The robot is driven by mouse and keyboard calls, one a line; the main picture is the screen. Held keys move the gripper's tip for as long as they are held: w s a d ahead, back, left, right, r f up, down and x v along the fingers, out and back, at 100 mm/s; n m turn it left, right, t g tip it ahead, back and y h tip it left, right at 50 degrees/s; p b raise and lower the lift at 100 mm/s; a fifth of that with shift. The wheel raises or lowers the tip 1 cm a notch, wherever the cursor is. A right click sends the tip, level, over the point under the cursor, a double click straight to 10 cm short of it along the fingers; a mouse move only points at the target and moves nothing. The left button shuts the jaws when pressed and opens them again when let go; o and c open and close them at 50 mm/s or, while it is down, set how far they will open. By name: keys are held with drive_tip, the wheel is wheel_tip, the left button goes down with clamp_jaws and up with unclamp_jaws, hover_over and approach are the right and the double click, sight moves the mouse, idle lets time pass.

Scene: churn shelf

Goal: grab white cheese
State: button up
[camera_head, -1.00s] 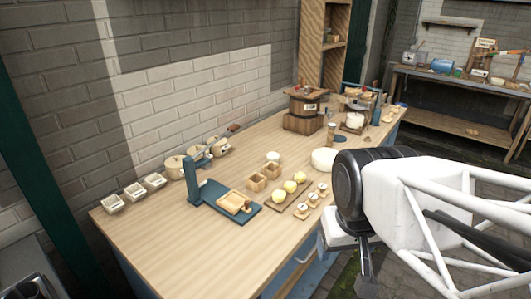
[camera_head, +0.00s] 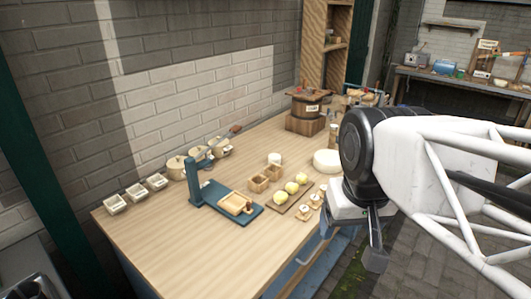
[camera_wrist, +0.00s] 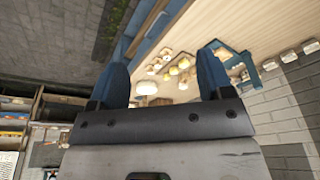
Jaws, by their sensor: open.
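A round white cheese (camera_head: 326,160) lies flat on the wooden table, just left of my arm in the head view. It also shows in the wrist view as a white disc (camera_wrist: 147,88), low between my two blue fingers. My gripper (camera_wrist: 163,72) is open and empty, with its fingers wide apart. In the head view it hangs beside the table's right edge, pointing down, and apart from the cheese. Only part of the fingers (camera_head: 376,250) shows there.
Left of the cheese are a small white cylinder (camera_head: 274,158), a board with yellow balls (camera_head: 291,187), wooden boxes (camera_head: 258,183) and a blue press (camera_head: 215,195). A wooden churn (camera_head: 305,113) stands behind. The front left of the table is clear.

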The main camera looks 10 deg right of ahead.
drive_tip(key=w+a+r+m+y, duration=0.1)
drive_tip(key=w+r+m+y, duration=0.15)
drive_tip(key=w, duration=0.55)
drive_tip(key=w+a+r+m+y, duration=0.1)
drive_tip(key=w+a+r+m, duration=0.15)
drive_tip(key=w, duration=0.45)
drive_tip(key=m+t+y, duration=0.4)
drive_tip(key=m+y, duration=0.4)
drive_tip(key=m, duration=1.1)
hover_over(280, 157)
drive_tip(key=s+d, duration=0.3)
drive_tip(key=d, duration=0.1)
wheel_tip(280, 157, down, 6)
drive_tip(key=r, duration=0.1)
drive_tip(key=f, duration=2.7)
drive_tip(key=shift+w+f, duration=0.1)
drive_tip(key=shift+w, duration=0.1)
drive_tip(key=shift+a, duration=0.1)
drive_tip(key=shift+x, duration=1.25)
drive_tip(key=shift+w, duration=0.1)
